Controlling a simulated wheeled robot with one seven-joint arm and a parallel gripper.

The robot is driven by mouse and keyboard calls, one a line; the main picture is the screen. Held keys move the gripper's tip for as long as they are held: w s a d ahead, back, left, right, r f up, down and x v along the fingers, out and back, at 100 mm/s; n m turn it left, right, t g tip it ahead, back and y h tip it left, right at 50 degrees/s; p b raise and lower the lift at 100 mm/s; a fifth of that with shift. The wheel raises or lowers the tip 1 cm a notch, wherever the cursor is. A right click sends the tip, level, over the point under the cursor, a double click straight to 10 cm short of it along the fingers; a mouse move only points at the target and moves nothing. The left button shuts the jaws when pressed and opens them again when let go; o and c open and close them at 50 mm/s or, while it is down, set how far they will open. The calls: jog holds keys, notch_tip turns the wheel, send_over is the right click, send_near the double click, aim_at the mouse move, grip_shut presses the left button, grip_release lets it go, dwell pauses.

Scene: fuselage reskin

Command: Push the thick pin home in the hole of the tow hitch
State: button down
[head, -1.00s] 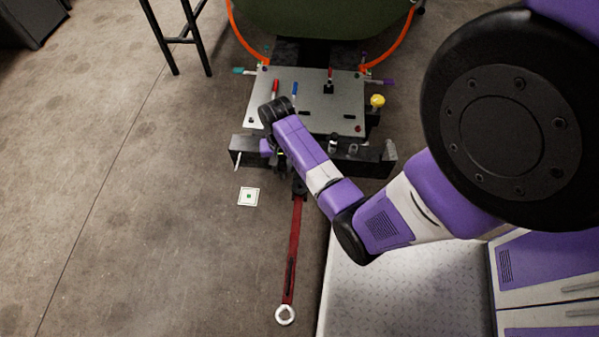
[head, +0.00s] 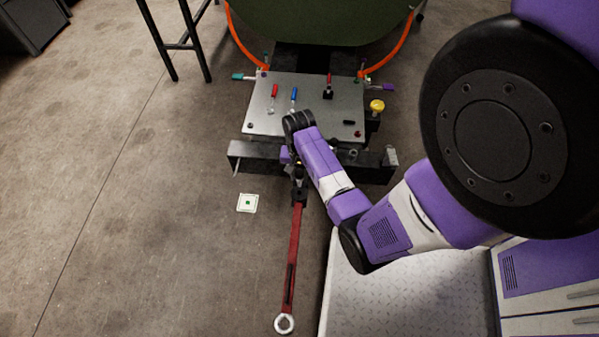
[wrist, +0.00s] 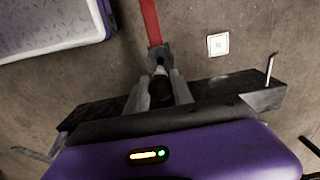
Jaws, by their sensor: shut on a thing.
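My gripper (wrist: 160,94) is shut on a dark, thick round pin (wrist: 160,84), seen from above between the two grey fingers. The black tow hitch (wrist: 158,55) lies just beyond the pin at the end of the red tow bar (wrist: 150,18). In the head view my gripper (head: 298,170) is above the hitch (head: 299,196), and the red tow bar (head: 293,255) runs from it toward the front. The fingers and wrist hide the hole and the pin's lower end, so I cannot tell how deep the pin sits.
A black crossbeam (head: 247,155) with upright hooks spans behind the hitch. A grey plate (head: 315,112) with red and blue handles and a yellow knob (head: 377,105) beside it lies further back. A white marker card (head: 247,203) lies on the floor, which is open to the left.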

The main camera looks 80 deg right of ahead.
aim_at(299, 181)
jog(key=shift+f+b, duration=0.95)
jog(key=shift+f, duration=1.15)
jog(key=c, duration=1.6)
grip_release()
grip_shut()
